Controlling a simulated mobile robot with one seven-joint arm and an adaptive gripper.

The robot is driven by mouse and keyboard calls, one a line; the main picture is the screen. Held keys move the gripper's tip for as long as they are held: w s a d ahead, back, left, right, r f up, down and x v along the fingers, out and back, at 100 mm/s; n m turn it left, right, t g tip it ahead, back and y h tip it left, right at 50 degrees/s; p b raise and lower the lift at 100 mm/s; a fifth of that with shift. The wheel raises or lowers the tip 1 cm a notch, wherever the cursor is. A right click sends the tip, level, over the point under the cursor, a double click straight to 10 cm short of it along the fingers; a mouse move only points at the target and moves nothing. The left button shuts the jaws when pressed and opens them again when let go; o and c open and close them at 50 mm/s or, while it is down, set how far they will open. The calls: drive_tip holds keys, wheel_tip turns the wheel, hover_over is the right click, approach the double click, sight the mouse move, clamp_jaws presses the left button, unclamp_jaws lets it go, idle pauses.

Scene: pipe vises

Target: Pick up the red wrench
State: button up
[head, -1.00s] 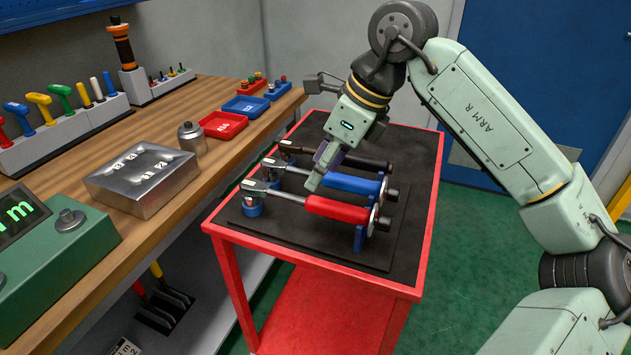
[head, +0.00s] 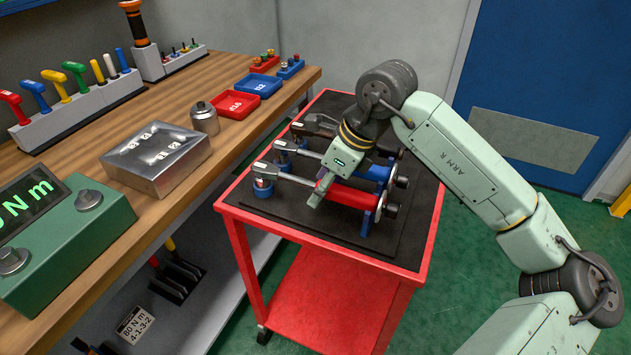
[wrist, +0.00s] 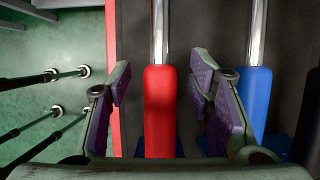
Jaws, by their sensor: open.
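The red wrench (head: 346,194) lies across its blue supports on the black-topped red cart, its silver shaft pointing left. My gripper (head: 318,190) is over its red handle in the head view. In the wrist view the red handle (wrist: 160,112) shows between the two spread fingers of my gripper (wrist: 158,85), with a gap on each side. The right finger is between the red handle and the blue wrench (wrist: 255,100). Whether the fingertips reach down beside the handle is hard to tell.
The blue wrench (head: 370,170) lies close beside the red one, with a black-handled wrench (head: 318,127) behind it. The cart's raised red rim (head: 310,245) runs around the top. A wooden bench (head: 225,140) with trays and a metal box (head: 157,158) stands left.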

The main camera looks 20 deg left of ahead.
drive_tip(key=shift+a+f, duration=0.1)
drive_tip(key=shift+f, duration=0.1)
drive_tip(key=shift+c, duration=0.6)
clamp_jaws()
